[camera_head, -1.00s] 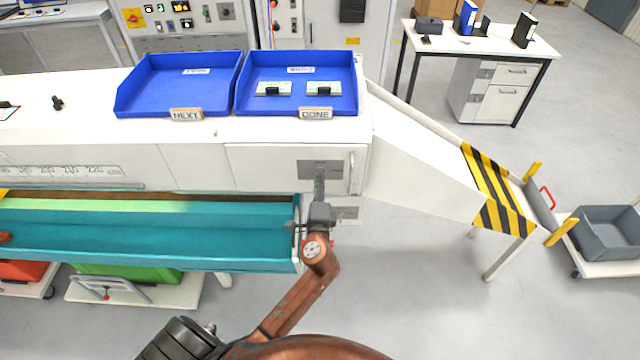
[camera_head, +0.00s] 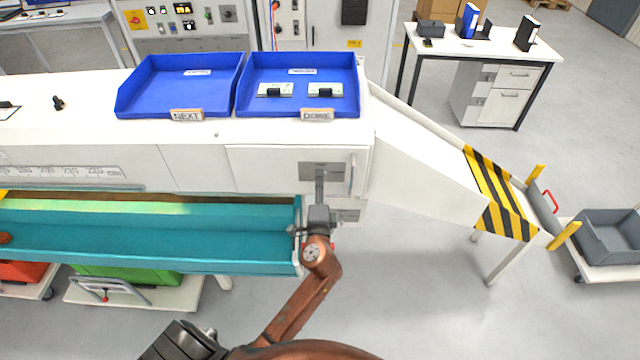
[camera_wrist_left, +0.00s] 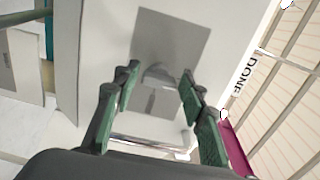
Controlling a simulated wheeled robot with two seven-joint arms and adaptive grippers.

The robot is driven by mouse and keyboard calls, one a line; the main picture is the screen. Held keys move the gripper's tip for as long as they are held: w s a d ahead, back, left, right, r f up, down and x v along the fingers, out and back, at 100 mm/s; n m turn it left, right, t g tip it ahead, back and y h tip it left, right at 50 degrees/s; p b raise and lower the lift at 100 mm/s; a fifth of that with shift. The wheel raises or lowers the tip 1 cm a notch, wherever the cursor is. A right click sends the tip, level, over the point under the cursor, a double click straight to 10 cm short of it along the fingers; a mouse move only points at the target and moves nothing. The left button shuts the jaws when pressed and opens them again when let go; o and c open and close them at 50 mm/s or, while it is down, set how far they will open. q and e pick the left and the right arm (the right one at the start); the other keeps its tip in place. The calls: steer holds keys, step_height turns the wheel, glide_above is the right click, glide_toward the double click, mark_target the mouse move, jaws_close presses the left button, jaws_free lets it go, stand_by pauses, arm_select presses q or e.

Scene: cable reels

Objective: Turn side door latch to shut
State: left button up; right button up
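The side door (camera_head: 285,165) is a white panel on the front right of the white machine, with a vertical bar handle (camera_head: 351,174) near its right edge. The latch is a small grey knob (camera_wrist_left: 158,74) on a square grey plate (camera_wrist_left: 184,32) in the left wrist view; the plate also shows in the head view (camera_head: 310,168). My left gripper (camera_wrist_left: 160,85) is open, its two green-padded fingers on either side of the knob with gaps visible. In the head view my left gripper (camera_head: 320,188) covers the knob. My right gripper is out of view.
Blue trays marked NEXT (camera_head: 180,85) and DONE (camera_head: 298,95) stand on the machine top; DONE holds two small boards. A teal trough (camera_head: 150,245) runs below on the left. A white chute (camera_head: 425,145) slopes down right. Open floor lies in front.

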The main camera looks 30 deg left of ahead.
arm_select(q)
steer(key=shift+o, duration=1.1)
steer(key=v, duration=1.2)
